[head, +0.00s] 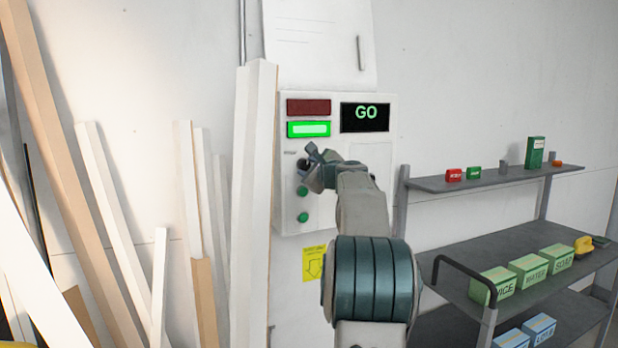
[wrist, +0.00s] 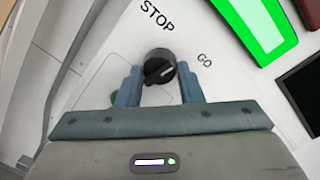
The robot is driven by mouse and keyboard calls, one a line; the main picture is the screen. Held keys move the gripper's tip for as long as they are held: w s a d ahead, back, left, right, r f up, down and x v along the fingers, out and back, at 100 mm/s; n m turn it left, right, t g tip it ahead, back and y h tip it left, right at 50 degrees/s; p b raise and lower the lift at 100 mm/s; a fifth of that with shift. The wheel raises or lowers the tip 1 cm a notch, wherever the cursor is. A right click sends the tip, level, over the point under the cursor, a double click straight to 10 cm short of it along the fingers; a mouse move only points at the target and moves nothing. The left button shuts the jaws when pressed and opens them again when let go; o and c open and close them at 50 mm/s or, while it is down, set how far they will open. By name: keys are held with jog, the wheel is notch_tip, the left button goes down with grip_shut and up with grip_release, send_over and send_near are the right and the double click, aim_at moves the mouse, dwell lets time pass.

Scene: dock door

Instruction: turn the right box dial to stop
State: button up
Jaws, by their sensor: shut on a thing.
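My gripper (head: 312,168) is at the box's left side, partly covering the dial. In the wrist view the black dial (wrist: 160,66) sits between the two fingers of my gripper (wrist: 160,82), which is shut on it. The dial's light mark slants, its upper end toward the GO label (wrist: 205,60). The STOP label (wrist: 157,13) is above the dial.
White and tan boards (head: 254,165) lean on the wall close to the box's left edge. Two green buttons (head: 302,204) sit below the dial. A grey shelf cart (head: 480,183) with boxes stands at the right.

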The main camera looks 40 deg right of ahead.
jog(key=n+b, duration=0.3)
jog(key=n, duration=0.2)
jog(key=shift+h, duration=0.3)
jog(key=shift+r+n+g+b, duration=0.15)
jog(key=shift+n+g+b, duration=0.15)
jog(key=shift+n+b, duration=1.45)
jog(key=shift+n+p, duration=0.4)
jog(key=shift+n, duration=0.15)
jog(key=o, duration=1)
jog(key=shift+c, duration=0.2)
jog(key=b+v, duration=0.5)
jog(key=v, duration=0.9)
